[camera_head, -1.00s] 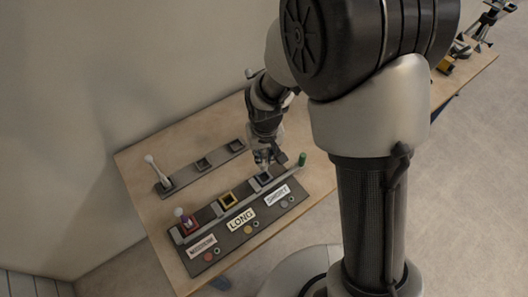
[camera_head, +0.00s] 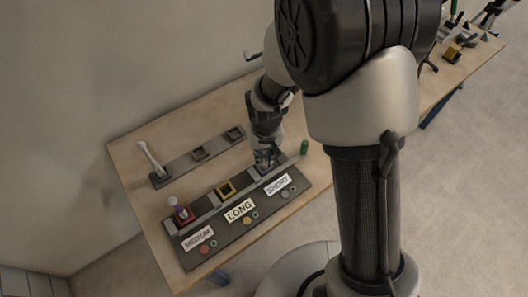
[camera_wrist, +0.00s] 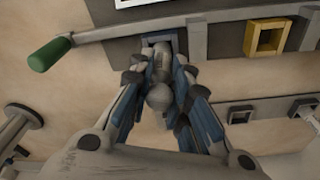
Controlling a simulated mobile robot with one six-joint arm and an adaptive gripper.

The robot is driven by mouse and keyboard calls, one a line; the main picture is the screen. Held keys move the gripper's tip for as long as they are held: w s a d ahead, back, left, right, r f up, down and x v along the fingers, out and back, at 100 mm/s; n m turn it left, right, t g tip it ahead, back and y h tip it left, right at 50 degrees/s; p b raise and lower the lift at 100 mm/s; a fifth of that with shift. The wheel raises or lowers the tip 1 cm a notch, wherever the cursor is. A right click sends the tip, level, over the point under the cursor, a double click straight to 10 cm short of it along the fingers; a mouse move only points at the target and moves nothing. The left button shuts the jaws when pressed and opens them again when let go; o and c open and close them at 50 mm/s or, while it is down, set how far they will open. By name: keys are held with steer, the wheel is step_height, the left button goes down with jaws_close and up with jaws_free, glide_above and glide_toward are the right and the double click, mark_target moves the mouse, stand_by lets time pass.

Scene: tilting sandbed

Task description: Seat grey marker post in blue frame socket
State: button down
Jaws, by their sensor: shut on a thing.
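My gripper (camera_head: 265,161) points down at the right-hand socket of the dark board, above the SHORT label. In the wrist view my gripper (camera_wrist: 160,62) is shut on the grey marker post (camera_wrist: 159,97), whose round knob faces the camera. The blue frame socket (camera_wrist: 160,38) lies straight beyond the fingertips. The post's far end overlaps the socket opening in this view; I cannot tell how deep it sits. In the head view my fingers cover most of the blue frame and the post.
A yellow frame socket (camera_head: 226,189) is empty beside it. A red frame socket (camera_head: 186,217) holds a white-knobbed post. A grey bar with a green handle (camera_head: 304,147) runs along the board. A rack behind has a pale post (camera_head: 150,158) and empty square sockets (camera_head: 199,153).

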steer(key=shift+f, duration=0.3)
steer(key=c, duration=1.4)
jaws_free()
steer(key=r, duration=0.4)
steer(key=s+r, duration=0.1)
steer(key=r, duration=0.7)
steer(key=shift+s+d, duration=0.1)
steer(key=shift+s, duration=0.15)
